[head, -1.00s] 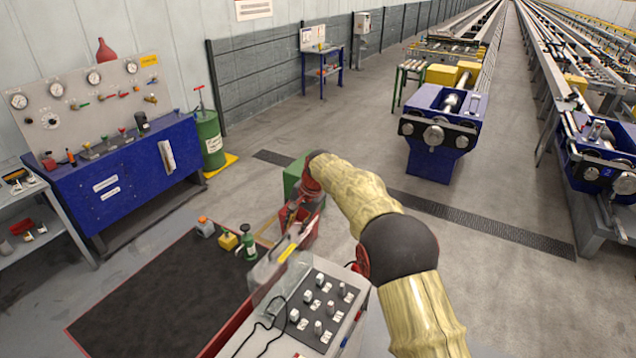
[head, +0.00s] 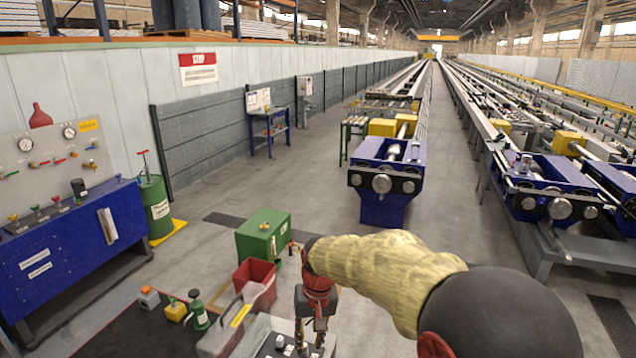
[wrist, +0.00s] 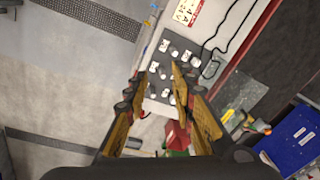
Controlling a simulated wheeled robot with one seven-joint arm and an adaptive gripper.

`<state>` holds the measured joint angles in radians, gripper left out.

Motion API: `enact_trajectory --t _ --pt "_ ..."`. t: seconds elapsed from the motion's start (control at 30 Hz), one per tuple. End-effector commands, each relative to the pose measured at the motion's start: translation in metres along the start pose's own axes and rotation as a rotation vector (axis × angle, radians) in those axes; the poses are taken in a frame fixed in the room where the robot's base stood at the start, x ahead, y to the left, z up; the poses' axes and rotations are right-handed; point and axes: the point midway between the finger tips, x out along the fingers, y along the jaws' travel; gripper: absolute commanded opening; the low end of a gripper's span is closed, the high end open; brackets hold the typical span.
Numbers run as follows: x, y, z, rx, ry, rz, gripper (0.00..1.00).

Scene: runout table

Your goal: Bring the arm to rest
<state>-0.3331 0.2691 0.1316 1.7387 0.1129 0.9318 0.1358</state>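My arm, in a pale yellow sleeve with dark joints, reaches in from the lower right of the head view. My gripper (head: 314,338) hangs down from its end, above the grey box with the knobs (head: 272,347). In the wrist view my gripper (wrist: 160,72) has its two fingers apart. Nothing shows held between them. The knob panel (wrist: 188,48) lies below the fingers in that view. The head view cuts off the lower part of the box.
A red bin (head: 257,282) and a green cabinet (head: 263,236) stand just beyond the gripper. A dark mat (head: 122,335) with small items lies to the left. A blue bench (head: 75,250) stands further left. Open floor (head: 310,190) lies beyond, towards the blue-ended conveyor (head: 385,180).

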Motion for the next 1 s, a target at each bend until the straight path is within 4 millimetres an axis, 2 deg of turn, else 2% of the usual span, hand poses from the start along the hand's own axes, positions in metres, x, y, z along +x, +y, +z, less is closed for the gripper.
enact_trajectory --t 0.03,0.1,0.37,0.7,0.9,1.0 --pt "-0.001 0.014 0.019 -0.008 0.012 0.006 0.25" --pt "-0.006 0.032 0.043 -0.021 0.024 0.018 0.25" --pt "-0.012 0.086 0.133 -0.046 0.087 0.053 0.25" --pt "0.012 0.14 0.241 -0.006 0.206 0.097 0.25" --pt "0.029 0.161 0.285 0.046 0.315 0.117 0.25" --pt "0.027 0.168 0.293 0.07 0.383 0.125 0.25"
